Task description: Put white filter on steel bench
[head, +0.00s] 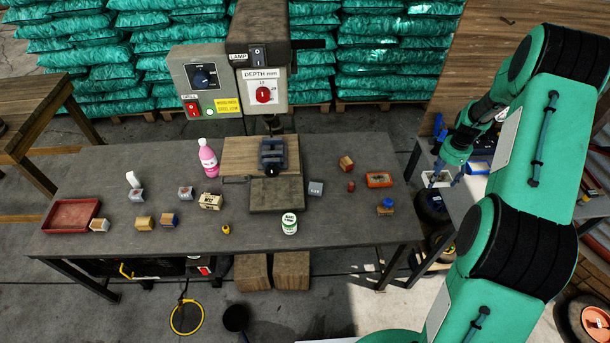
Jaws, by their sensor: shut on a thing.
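My gripper (441,181) is at the right, beyond the right end of the long dark grey bench. It is shut on a small whitish thing (436,178), which looks like the white filter; the fingers and the distance hide its exact shape. The gripper is over or near the left part of a lighter grey bench (477,205). I cannot tell whether the held thing touches that bench's top. The long dark grey bench (330,222) fills the middle. Which of the two is the steel bench is not clear from the picture.
The long bench carries a drill press (263,90), a vise (272,155), a pink bottle (208,158), a red tray (71,215), a white-green jar (289,223) and several small boxes. Blue items (480,167) lie on the lighter bench. Tires (432,205) stand below it.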

